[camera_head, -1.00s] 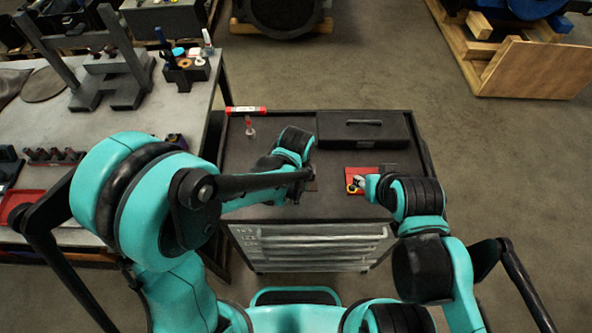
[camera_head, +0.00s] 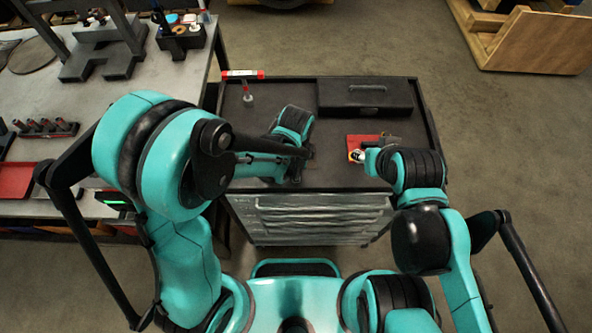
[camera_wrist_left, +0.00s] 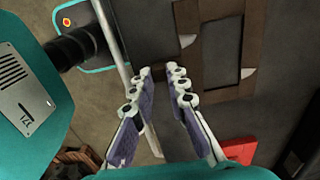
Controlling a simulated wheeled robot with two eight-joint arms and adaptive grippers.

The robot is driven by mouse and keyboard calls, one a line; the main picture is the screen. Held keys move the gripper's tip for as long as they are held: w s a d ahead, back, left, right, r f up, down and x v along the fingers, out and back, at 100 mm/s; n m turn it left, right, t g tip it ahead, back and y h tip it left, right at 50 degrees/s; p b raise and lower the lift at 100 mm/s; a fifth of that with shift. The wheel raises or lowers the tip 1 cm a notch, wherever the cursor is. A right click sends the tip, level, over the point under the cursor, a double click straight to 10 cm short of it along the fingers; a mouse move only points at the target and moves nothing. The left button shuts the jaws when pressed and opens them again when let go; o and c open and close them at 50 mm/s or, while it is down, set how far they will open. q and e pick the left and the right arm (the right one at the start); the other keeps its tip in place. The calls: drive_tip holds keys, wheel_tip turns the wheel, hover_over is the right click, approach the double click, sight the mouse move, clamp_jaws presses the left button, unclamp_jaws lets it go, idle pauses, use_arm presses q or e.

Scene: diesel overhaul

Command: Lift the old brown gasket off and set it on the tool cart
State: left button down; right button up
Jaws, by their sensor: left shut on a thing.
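The brown gasket (camera_wrist_left: 207,50) shows in the left wrist view as a flat rectangular frame with openings, just past my left fingertips. My left gripper (camera_wrist_left: 160,76) is shut on it, with a narrow gap between the pads; the exact contact is hard to see. In the head view my left gripper (camera_head: 301,167) is over the front middle of the tool cart (camera_head: 262,95), with the gasket mostly hidden by the arm. Whether the gasket touches the cart top is unclear. My right gripper (camera_head: 366,156) is by the red mat on the cart; its fingers are too small to read.
A black case (camera_head: 365,96) fills the cart's back right. A red-and-white tube (camera_head: 243,74) and a small bottle (camera_head: 248,95) are at back left. The red mat (camera_head: 362,141) lies right of centre. A workbench (camera_head: 110,92) stands left.

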use_arm(q)
drive_tip(key=c, duration=1.4)
unclamp_jaws()
